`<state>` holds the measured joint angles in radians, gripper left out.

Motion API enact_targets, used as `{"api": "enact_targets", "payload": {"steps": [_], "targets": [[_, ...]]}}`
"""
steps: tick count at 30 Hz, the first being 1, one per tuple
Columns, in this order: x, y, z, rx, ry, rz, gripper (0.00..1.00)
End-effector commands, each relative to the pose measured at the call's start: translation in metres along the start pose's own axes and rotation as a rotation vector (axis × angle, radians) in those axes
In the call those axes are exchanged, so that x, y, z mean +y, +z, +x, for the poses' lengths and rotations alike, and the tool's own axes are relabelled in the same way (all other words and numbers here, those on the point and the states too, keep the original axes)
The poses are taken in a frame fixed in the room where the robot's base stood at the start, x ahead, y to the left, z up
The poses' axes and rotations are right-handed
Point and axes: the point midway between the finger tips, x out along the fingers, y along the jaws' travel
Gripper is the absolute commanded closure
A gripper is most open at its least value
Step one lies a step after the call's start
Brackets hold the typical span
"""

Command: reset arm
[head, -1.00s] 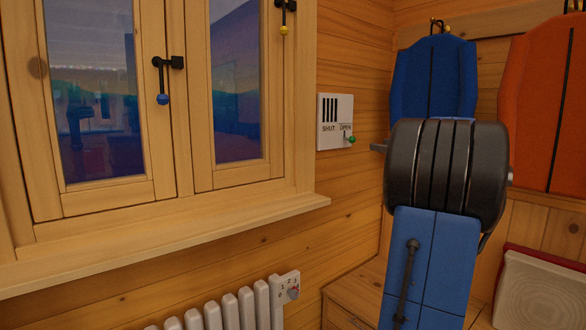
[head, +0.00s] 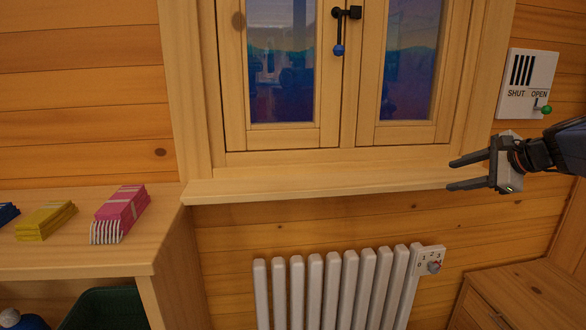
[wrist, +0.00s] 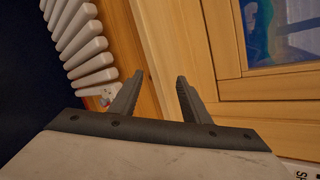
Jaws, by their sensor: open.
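My gripper (head: 468,173) reaches in from the right edge in the head view. Its two dark fingers are apart and point left, with nothing between them. It shows in front of the right end of the window sill (head: 320,190); whether it touches the sill cannot be told. In the wrist view my gripper (wrist: 155,95) also has its fingers spread and empty, with wooden wall and window frame beyond them.
A white radiator (head: 330,288) with a dial (head: 433,266) stands below the window (head: 340,75). A vent panel (head: 527,83) is on the right wall. A shelf (head: 70,258) at left holds pink (head: 121,213) and yellow (head: 46,220) folded stacks. A wooden chest (head: 520,290) stands lower right.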

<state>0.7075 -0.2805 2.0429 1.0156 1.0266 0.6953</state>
Motion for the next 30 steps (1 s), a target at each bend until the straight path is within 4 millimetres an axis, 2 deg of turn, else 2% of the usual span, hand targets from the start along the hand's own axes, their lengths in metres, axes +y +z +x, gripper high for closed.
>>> {"api": "enact_targets", "payload": {"steps": [1,3,7,12,16,21,27,30], "targets": [[0.022,0.018,0.005,-0.002,0.045,-0.079,0.57],[0.054,0.035,0.009,0.002,0.109,-0.195,0.57],[0.112,0.061,0.011,0.002,0.221,-0.417,0.57],[0.185,0.082,0.005,-0.009,0.353,-0.718,0.57],[0.237,0.088,-0.004,-0.024,0.447,-0.956,0.57],[0.298,0.085,-0.019,-0.051,0.556,-1.273,0.57],[0.35,0.07,-0.036,-0.08,0.654,-1.608,0.57],[0.364,0.063,-0.041,-0.089,0.683,-1.719,0.57]]}}
